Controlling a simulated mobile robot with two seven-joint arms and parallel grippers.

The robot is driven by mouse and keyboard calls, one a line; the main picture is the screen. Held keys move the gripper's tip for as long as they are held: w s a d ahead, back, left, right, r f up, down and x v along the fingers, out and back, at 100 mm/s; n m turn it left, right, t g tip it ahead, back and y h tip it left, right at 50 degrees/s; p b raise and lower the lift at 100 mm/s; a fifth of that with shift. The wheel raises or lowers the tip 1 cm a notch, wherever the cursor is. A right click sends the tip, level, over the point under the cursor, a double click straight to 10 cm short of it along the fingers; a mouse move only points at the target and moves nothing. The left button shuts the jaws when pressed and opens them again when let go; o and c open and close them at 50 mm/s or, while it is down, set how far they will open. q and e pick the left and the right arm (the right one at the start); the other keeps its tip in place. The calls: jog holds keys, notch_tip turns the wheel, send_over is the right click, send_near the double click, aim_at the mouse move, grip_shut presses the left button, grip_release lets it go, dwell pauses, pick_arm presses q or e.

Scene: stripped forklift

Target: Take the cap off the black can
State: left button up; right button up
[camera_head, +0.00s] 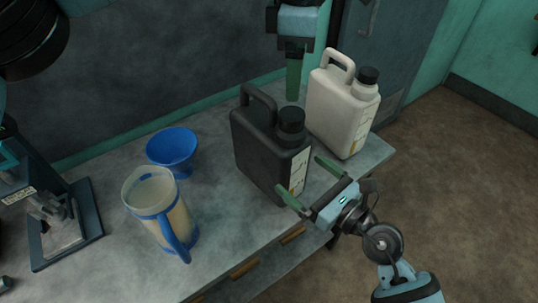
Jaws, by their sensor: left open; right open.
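The black can (260,155) stands upright on the workbench, with its handle at the upper left. Its black cap (291,120) is on the neck at the can's right side. My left gripper (293,97) points down just behind the cap in the picture, apart from it; its green fingers show edge-on, open and holding nothing visible. My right gripper (299,172) is open at the can's lower right, its two green fingers spread to either side of the can's labelled face. I cannot tell whether they touch the can.
A white can (335,112) with a black cap stands close to the right of the black can. A blue funnel (172,147) and a blue-trimmed jug (160,210) stand to the left. The workbench (110,262) is clear at the front left; its right edge is near the white can.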

aim_at(299, 172)
jog(key=shift+x, duration=2.3)
jog(key=c, duration=1.8)
pick_arm(q)
jog(key=m, duration=0.4)
jog(key=shift+f, duration=0.1)
pick_arm(e)
jog(key=shift+o, duration=0.2)
pick_arm(q)
jog(key=m, duration=0.4)
jog(key=shift+s+d+m, duration=0.1)
jog(key=shift+m, duration=0.3)
jog(key=m, duration=0.4)
jog(key=shift+m, duration=0.3)
jog(key=m, duration=0.4)
jog(key=shift+m, duration=0.3)
